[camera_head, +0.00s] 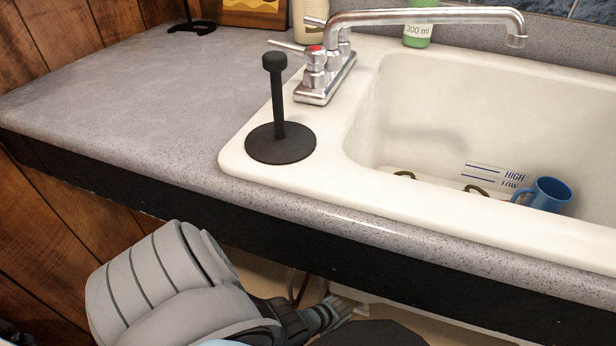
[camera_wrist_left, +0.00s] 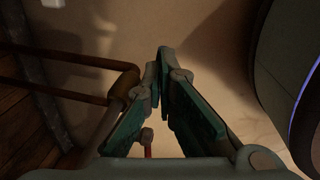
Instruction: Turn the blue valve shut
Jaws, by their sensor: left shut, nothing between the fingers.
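I see no blue valve in either view. My left gripper (camera_head: 343,308) is low under the counter's front edge in the head view. In the left wrist view its two fingers (camera_wrist_left: 161,55) come together at the tips, shut and empty. Copper-brown pipes (camera_wrist_left: 85,95) run beside the fingers at the left, apart from the fingertips. A small red part (camera_wrist_left: 147,148) shows between the finger bases, partly hidden; I cannot tell what it is. My right gripper is in neither view.
The counter (camera_head: 130,90) with its dark front edge overhangs my left arm. A white sink (camera_head: 400,190) holds a blue mug (camera_head: 551,194). A chrome faucet (camera_head: 330,70) and a black stand (camera_head: 279,140) are at its left. A pale panel (camera_wrist_left: 215,45) lies beyond my fingertips.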

